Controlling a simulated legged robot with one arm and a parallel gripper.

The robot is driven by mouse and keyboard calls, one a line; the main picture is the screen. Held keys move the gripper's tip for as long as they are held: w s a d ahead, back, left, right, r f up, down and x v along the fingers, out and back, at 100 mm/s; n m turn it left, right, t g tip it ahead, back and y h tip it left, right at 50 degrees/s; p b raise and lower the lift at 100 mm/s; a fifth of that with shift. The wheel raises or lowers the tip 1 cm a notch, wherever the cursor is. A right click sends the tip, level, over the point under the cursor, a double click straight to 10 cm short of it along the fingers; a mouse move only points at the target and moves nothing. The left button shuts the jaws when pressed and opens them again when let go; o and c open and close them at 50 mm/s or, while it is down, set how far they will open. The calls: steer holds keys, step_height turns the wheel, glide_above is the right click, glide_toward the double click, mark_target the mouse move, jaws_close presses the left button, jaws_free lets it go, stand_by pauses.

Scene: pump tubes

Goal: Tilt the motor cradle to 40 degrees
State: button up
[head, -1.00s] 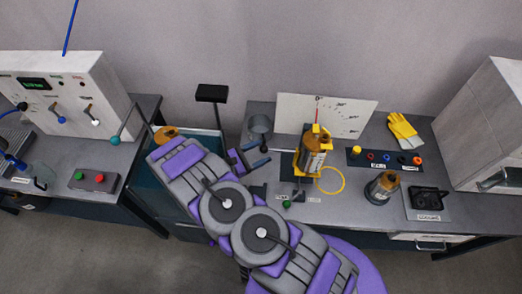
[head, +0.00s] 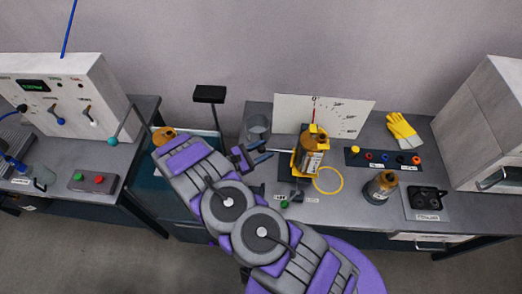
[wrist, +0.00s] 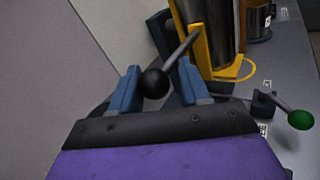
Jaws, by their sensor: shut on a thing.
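The yellow motor cradle (head: 294,162) stands on the right bench and holds a silver and copper motor (head: 312,152). It looks nearly upright with a slight lean. A white angle board (head: 350,118) with a red pointer (head: 315,108) stands behind it; its markings are too small to read. In the wrist view, a metal lever with a black ball knob (wrist: 154,83) runs out from the yellow cradle (wrist: 200,50). My gripper (wrist: 160,88) has its blue fingers on both sides of this knob, shut on it. In the head view, my gripper (head: 262,152) is left of the cradle.
A green-knobbed lever (head: 285,204) is at the cradle's front; it also shows in the wrist view (wrist: 300,120). A grey cup (head: 257,128) stands behind my gripper.

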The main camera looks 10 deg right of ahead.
mark_target(262, 147)
steer(key=shift+w+a, duration=0.1)
jaws_close()
steer(key=shift+w+r+m+y+p, duration=0.1)
steer(key=shift+r+m+y+p, duration=0.25)
steer(key=shift+r, duration=0.4)
step_height(262, 147, up, 2)
steer(key=shift+r+m+y+p, duration=0.1)
steer(key=shift+m+y+p, duration=0.25)
steer(key=shift+y, duration=0.3)
steer(key=shift+s+d+r+m+g+y, duration=0.1)
steer(key=shift+d+r+m+y, duration=0.1)
steer(key=shift+r+y, duration=0.35)
steer(key=shift+s+d+r+m+g+y, duration=0.15)
steer(key=shift+d+r+y, duration=0.1)
steer(key=shift+r, duration=0.5)
steer(key=shift+w+d+r+m+g+y, duration=0.1)
steer(key=shift+d+r+m+y, duration=0.1)
steer(key=shift+r+y, duration=0.35)
steer(key=shift+s+d+r+m+y+b, duration=0.15)
steer(key=shift+d+r+y, duration=0.2)
steer(key=shift+r, duration=0.25)
steer(key=shift+s+d+r+m+y+b, duration=0.15)
steer(key=shift+d+r+y, duration=0.2)
steer(key=shift+r, duration=0.25)
steer(key=shift+s+d+r+m+y+b, duration=0.15)
steer(key=shift+d+r+y, duration=0.2)
steer(key=shift+r, duration=0.25)
